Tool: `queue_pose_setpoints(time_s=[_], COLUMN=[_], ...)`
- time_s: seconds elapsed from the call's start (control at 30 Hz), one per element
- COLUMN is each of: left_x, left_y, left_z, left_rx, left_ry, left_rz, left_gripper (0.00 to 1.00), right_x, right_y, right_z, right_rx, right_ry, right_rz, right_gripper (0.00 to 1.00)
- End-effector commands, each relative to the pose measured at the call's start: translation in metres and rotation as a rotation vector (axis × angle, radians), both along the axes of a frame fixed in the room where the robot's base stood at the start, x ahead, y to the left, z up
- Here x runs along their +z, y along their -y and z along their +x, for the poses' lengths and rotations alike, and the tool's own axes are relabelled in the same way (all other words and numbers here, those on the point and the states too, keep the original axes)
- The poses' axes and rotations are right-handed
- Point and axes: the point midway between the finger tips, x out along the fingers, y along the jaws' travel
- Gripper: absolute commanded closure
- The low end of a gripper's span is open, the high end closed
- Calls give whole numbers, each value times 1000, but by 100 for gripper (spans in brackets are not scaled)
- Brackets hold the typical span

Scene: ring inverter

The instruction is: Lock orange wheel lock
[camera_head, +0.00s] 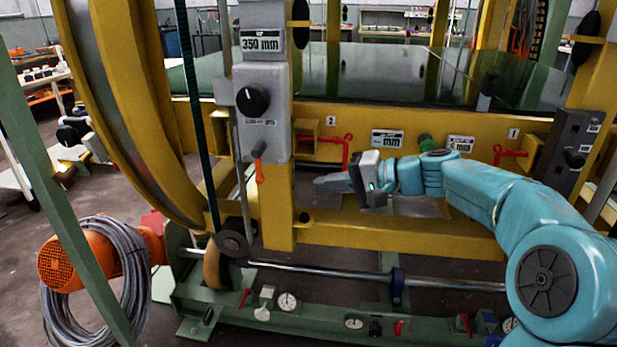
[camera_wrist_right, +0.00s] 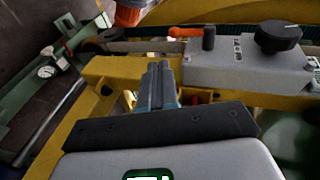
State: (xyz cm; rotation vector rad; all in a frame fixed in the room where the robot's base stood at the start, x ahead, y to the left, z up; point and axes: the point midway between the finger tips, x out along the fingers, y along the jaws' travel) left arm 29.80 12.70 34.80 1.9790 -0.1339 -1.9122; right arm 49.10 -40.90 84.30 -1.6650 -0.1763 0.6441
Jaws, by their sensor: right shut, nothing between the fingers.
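An orange lever (camera_head: 260,170) hangs pointing down below the grey control box (camera_head: 277,135) on the yellow frame. In the right wrist view the orange lever (camera_wrist_right: 185,32) sticks out sideways from the grey box (camera_wrist_right: 240,65), beyond the fingertips. My right gripper (camera_head: 318,183) is in front of the yellow frame, to the right of the lever and apart from it, its fingers pointing left. Its fingers (camera_wrist_right: 156,72) are together and empty in the wrist view. My left gripper is not in view.
The grey box bears a black knob (camera_head: 253,99). Red handles (camera_head: 345,148) sit on the yellow beam (camera_head: 400,118) behind my right arm. A large yellow ring (camera_head: 130,110) stands at left. A steel shaft (camera_head: 330,274) runs above the green base (camera_head: 330,320). An orange motor (camera_head: 75,262) is at lower left.

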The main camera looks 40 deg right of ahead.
Motion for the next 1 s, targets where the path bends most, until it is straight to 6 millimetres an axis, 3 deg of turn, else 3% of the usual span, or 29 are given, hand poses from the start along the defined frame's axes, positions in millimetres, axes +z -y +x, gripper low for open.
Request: queue_pose_setpoints(time_s=[0.23,0.83,0.93,1.0], left_x=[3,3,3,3], left_y=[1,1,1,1], left_z=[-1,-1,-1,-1], left_rx=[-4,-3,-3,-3], left_ry=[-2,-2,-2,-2], left_rz=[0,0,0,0], left_gripper=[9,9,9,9], right_x=[0,-1,-16,-46], right_y=[13,15,13,8], right_z=[-24,-27,-23,-15], right_rx=[-1,0,0,0], right_ry=[1,0,-33,-96], right_rz=[0,0,5,8], right_gripper=[100,100,100,100])
